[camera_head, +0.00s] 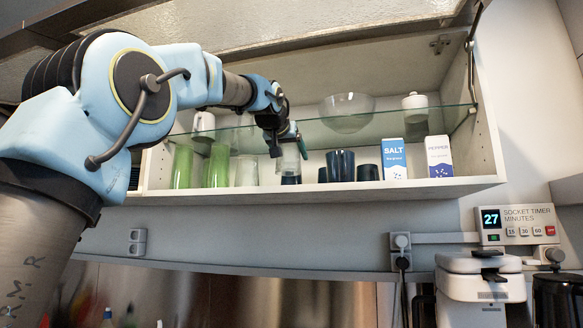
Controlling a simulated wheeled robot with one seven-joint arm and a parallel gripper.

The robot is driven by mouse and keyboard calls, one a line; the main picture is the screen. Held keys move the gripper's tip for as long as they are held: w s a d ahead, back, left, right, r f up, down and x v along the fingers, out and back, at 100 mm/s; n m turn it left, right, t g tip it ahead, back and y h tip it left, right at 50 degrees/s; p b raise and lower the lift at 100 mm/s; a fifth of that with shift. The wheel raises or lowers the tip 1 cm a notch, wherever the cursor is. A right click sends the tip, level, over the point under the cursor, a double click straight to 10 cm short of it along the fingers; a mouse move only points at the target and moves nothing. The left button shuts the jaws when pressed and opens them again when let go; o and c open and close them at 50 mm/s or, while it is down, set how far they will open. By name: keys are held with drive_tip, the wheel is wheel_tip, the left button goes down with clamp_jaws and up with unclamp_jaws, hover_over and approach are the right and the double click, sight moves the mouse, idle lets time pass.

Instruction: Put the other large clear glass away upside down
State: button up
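My gripper (288,146) reaches into the open wall cabinet from the left, with its fingertips pointing down just above the lower shelf. A clear glass (290,162) shows between and below the fingers, in front of or above something dark. I cannot tell whether the fingers press on it or which way up it is. Another clear glass (246,173) stands on the lower shelf just left of my gripper; its rim direction is too small to tell.
Green glasses (182,167) stand left on the cabinet's lower shelf (420,187). Dark cups (340,165), a salt box (394,160) and a pepper box (439,157) stand right. A glass shelf (400,122) above holds a clear bowl (347,112) and a white lidded pot (414,106).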

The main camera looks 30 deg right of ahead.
sight(285, 155)
wheel_tip(285, 155, down, 2)
drive_tip(key=shift+f, duration=0.1)
drive_tip(key=shift+w+d+f+p, duration=0.15)
drive_tip(key=shift+f+p, duration=0.45)
drive_tip(key=shift+f, duration=0.05)
drive_tip(key=o, duration=1.5)
drive_tip(key=shift+f, duration=0.15)
drive_tip(key=shift+r, duration=0.2)
drive_tip(key=shift+s+a+b, duration=0.2)
drive_tip(key=shift+a+b, duration=0.05)
drive_tip(key=shift+b, duration=0.05)
drive_tip(key=b+v, duration=0.4)
drive_tip(key=v, duration=0.7)
drive_tip(key=shift+s+a+r, duration=0.1)
drive_tip(key=shift+s, duration=0.05)
